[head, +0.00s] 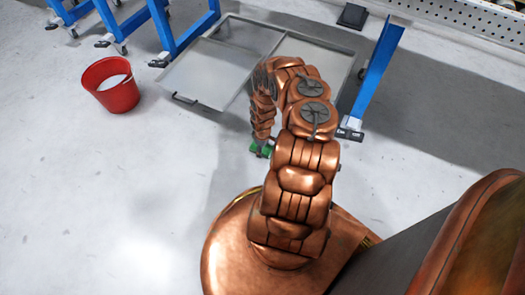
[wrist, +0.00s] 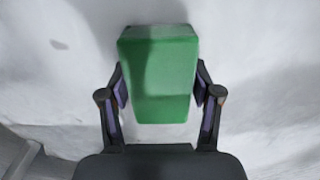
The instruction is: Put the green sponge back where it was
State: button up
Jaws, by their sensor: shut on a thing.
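The green sponge (wrist: 158,65) is a rectangular block between the two fingers of my gripper (wrist: 160,92) in the wrist view. The gripper is shut on it, with one finger pad on each side. In the head view, small parts of the green sponge (head: 255,147) show at the lower end of my arm, above the pale floor. Most of the sponge and the gripper are hidden there by my arm. I cannot tell how high the sponge is above the floor.
A red bucket (head: 118,97) with pale contents stands on the floor at the left. A grey metal tray (head: 196,101) lies behind my arm, below blue legs (head: 377,72) on castors. A dark flat object (head: 352,16) lies at the back. The floor at the left front is clear.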

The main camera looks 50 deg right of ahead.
jog(key=shift+f, duration=0.15)
jog(key=o, duration=1.2)
